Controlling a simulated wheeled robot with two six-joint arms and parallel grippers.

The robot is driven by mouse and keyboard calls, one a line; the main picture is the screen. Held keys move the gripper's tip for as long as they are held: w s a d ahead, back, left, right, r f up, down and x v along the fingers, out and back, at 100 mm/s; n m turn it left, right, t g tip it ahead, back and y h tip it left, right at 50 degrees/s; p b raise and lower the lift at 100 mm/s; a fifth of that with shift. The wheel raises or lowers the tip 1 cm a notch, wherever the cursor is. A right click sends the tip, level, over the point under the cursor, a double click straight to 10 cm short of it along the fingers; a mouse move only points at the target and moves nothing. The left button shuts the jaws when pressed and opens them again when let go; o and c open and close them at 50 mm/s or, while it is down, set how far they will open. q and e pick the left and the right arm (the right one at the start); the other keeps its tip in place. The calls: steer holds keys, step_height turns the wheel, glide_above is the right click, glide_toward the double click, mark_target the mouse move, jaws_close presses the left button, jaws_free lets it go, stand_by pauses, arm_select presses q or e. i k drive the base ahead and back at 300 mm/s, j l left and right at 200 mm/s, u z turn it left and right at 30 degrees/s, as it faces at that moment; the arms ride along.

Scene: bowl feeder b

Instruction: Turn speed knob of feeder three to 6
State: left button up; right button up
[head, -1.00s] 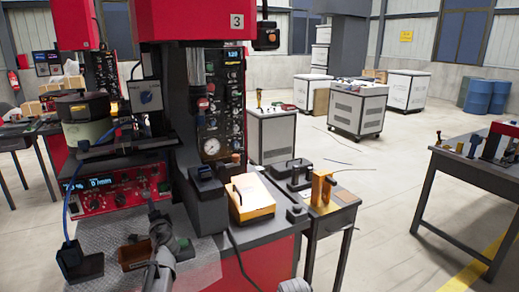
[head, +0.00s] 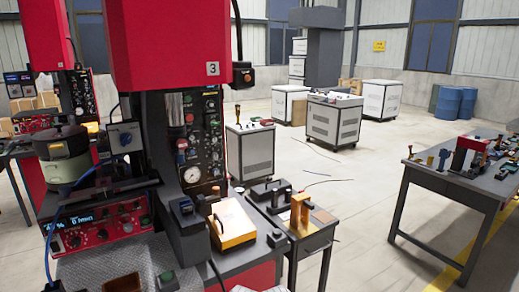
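The red control panel (head: 104,228) of the station marked 3 (head: 212,68) is at the lower left in the head view. It has a lit blue-white display (head: 82,219) and several small dark knobs in a row. The knob labels and pointer positions are too small to read, so I cannot tell which one is the speed knob or its setting. The feeder bowl (head: 62,165), dark on top and pale green below, stands above the panel. Neither of my grippers shows in this view.
A brown tray (head: 122,287) sits at the bottom edge. A blue cable (head: 47,247) hangs at the panel's left.

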mark_target(76, 241)
steer(key=u, duration=1.4)
